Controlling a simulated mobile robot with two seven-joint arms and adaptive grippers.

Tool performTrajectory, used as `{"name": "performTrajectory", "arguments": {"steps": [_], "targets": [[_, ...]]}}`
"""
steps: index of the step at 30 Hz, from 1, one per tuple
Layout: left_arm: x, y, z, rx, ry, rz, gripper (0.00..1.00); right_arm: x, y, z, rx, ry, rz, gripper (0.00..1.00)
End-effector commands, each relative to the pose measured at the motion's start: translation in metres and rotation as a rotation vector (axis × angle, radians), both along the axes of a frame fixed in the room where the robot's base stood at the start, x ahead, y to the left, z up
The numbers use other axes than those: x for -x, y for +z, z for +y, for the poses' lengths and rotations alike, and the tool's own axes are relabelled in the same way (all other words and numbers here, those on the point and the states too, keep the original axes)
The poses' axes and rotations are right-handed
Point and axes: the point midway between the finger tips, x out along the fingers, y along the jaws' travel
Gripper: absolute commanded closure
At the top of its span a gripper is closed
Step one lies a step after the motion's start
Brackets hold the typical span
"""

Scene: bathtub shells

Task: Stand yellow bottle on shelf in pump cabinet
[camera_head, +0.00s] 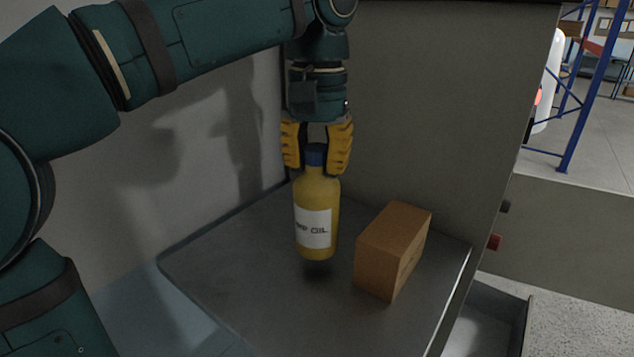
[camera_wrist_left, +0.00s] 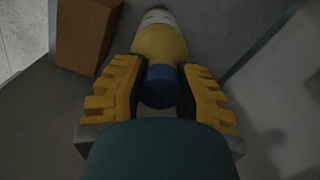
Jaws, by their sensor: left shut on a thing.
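A yellow bottle (camera_head: 317,195) with a white label and a blue cap hangs upright below my left gripper (camera_head: 316,160) in the head view. The yellow fingers are shut on the blue cap and neck. A shadow lies on the grey shelf (camera_head: 230,275) just under the bottle's base, and a small gap seems to show there. In the left wrist view the bottle (camera_wrist_left: 160,42) runs away between the two fingers of the gripper (camera_wrist_left: 162,85). My right gripper is in neither view.
A brown box (camera_head: 385,255) stands on the shelf just right of the bottle; it also shows in the left wrist view (camera_wrist_left: 85,35). A cabinet wall (camera_head: 440,110) rises behind and to the right. The shelf's left and front parts are clear. Blue racking (camera_head: 590,90) is far right.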

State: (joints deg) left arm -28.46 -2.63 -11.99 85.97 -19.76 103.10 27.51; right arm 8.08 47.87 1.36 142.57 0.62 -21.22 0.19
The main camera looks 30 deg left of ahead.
Motion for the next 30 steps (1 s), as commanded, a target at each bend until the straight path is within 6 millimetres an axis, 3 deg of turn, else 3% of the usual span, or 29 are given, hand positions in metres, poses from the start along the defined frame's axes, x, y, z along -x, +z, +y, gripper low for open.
{"name": "performTrajectory", "arguments": {"steps": [6,17,18,20,30], "targets": [[0.000,-0.026,0.000,0.000,-0.002,0.000,1.00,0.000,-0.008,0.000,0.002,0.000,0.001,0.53],[0.000,-0.028,0.000,0.000,-0.001,-0.001,1.00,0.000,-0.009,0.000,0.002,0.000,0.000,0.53],[0.000,-0.029,0.000,0.000,-0.001,0.000,0.61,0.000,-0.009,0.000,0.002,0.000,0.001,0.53],[0.000,-0.028,0.000,0.000,-0.001,0.000,0.43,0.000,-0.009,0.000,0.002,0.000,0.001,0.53],[0.000,-0.026,0.000,0.000,-0.001,0.000,0.43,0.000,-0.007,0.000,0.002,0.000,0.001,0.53]]}}
